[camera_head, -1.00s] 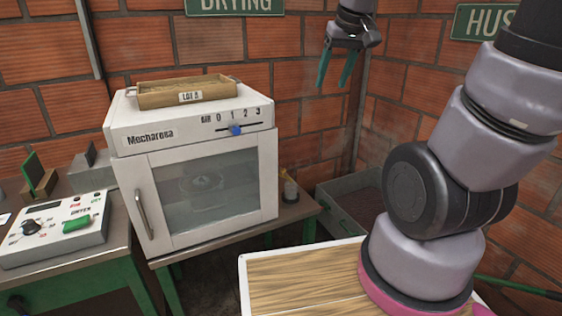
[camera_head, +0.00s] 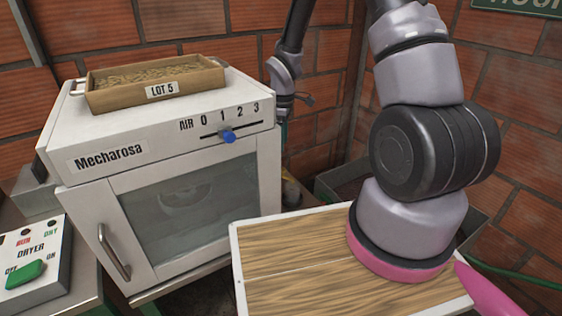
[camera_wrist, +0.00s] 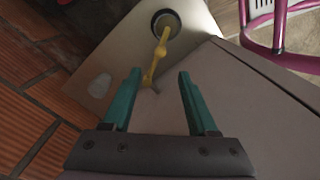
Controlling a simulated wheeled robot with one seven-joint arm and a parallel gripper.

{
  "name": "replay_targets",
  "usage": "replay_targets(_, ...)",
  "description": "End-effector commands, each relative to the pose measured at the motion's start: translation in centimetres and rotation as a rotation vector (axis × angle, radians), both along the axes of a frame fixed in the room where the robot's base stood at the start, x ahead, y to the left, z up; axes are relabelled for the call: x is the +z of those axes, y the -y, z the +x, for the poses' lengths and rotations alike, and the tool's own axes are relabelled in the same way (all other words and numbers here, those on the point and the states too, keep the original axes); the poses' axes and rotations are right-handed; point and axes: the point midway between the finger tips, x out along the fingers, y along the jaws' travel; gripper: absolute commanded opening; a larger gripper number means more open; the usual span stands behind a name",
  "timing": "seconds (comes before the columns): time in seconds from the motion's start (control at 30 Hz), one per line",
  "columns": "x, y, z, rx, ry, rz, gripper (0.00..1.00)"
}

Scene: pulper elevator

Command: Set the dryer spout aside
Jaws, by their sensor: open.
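A yellow piece (camera_wrist: 160,52), which looks like the dryer spout, rises from a round dark-rimmed part (camera_wrist: 166,22) in the wrist view. It stands on a pale metal surface beside the dryer, and its near end lies between my fingertips. In the head view only a small, shadowed part of it (camera_head: 291,192) shows, right of the dryer (camera_head: 190,200). My gripper (camera_wrist: 158,74) is open, with teal fingers on either side of the yellow end and a gap to each. In the head view the gripper is mostly hidden behind the dryer's right edge.
A LOT 5 tray (camera_head: 160,91) of grain sits on the dryer. The dryer's wall (camera_wrist: 235,85) is close right of my fingers in the wrist view. A brick wall (camera_head: 335,60) stands behind. A grey bin (camera_head: 330,190) is at the back right. A control box (camera_head: 40,268) is at left.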

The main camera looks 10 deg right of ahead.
Motion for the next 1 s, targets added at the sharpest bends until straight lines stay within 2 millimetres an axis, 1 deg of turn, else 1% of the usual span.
replay_targets(0.17,-2.4,0.0,-0.1,0.000,-0.004,0.000,0.59)
replay_targets(0.4,-7.1,0.0,-0.1,-0.002,-0.004,-0.001,0.59)
replay_targets(0.53,-8.9,0.0,-0.1,-0.002,-0.003,-0.001,0.59)
replay_targets(0.7,-10.2,0.1,0.0,-0.004,0.000,-0.001,0.59)
replay_targets(1.0,-10.4,0.0,0.0,-0.004,0.001,0.000,0.59)
